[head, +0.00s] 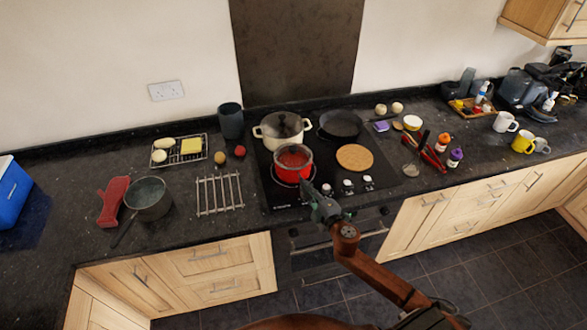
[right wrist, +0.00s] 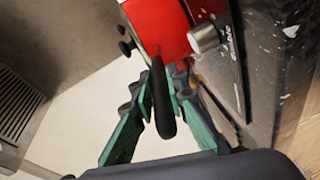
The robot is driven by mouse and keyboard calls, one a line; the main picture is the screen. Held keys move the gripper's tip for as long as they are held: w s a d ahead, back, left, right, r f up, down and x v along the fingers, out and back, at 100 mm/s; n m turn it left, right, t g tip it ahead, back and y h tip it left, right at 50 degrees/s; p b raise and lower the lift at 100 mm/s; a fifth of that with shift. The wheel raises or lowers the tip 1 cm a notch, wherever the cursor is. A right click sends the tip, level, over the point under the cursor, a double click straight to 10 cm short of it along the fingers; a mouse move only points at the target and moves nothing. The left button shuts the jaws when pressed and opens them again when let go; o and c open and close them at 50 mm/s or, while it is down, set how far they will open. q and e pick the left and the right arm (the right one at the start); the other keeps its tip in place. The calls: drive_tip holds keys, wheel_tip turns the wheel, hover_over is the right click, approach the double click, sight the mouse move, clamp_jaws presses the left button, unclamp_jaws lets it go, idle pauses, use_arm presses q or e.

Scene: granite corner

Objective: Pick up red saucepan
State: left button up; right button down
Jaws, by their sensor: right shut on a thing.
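The red saucepan (head: 293,164) sits on the front left of the black hob, with its handle pointing toward me. My right gripper (head: 313,194) reaches in from the lower right and is shut on that handle. In the right wrist view the green fingers of the gripper (right wrist: 165,100) close around the dark handle, and the saucepan's red side (right wrist: 172,28) shows beyond them. I cannot tell whether the pan is clear of the hob. My left gripper is not in view.
A cream pot (head: 268,131) stands close behind the saucepan, and a black frying pan (head: 341,124) is at the back right. A round cork mat (head: 355,158) lies to the right. A wire rack (head: 219,194) and a grey saucepan (head: 149,198) are to the left.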

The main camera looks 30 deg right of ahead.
idle(0.5)
drive_tip(key=shift+r, duration=0.3)
